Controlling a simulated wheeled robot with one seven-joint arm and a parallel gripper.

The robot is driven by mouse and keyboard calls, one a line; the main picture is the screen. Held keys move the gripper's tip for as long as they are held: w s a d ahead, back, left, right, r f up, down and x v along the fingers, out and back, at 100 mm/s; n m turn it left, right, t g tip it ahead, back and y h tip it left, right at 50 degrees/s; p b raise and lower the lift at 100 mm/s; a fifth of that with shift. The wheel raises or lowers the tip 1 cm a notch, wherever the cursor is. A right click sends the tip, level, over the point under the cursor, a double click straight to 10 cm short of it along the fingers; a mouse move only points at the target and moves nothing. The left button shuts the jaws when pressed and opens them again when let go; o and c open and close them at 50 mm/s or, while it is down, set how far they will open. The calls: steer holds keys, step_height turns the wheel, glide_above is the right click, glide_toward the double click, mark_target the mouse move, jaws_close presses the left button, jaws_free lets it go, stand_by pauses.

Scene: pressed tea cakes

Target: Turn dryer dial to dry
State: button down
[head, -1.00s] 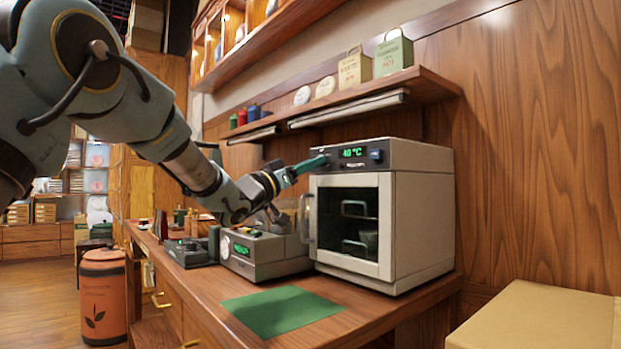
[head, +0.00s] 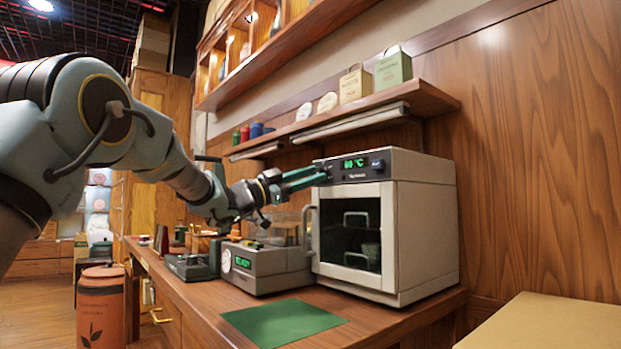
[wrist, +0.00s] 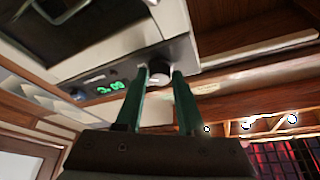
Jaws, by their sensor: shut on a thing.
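The dryer (head: 425,215) is a pale box with a dark glass door, standing on the wooden counter. My gripper (head: 323,172) reaches the left end of that panel. In the wrist view, my gripper (wrist: 160,82) has its green fingers on either side of a round dial (wrist: 158,70), shut on it. The fingers hide most of that dial in the head view. A second dark knob (head: 377,163) sits right of the readout, apart from the gripper. I cannot read the dial's marks.
A grey device with a green display (head: 265,265) stands left of the dryer, close below my arm. A green mat (head: 283,321) lies in front on the counter. A shelf (head: 430,97) with tins overhangs behind the dryer. An orange canister (head: 103,300) stands on the floor.

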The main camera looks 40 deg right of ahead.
stand_by(0.4)
steer(key=c, duration=0.5)
jaws_free()
steer(key=b+v, duration=0.1)
steer(key=v, duration=0.9)
steer(key=shift+w+a+f, duration=0.1)
steer(key=shift+a+f, duration=0.1)
steer(key=shift+a, duration=0.1)
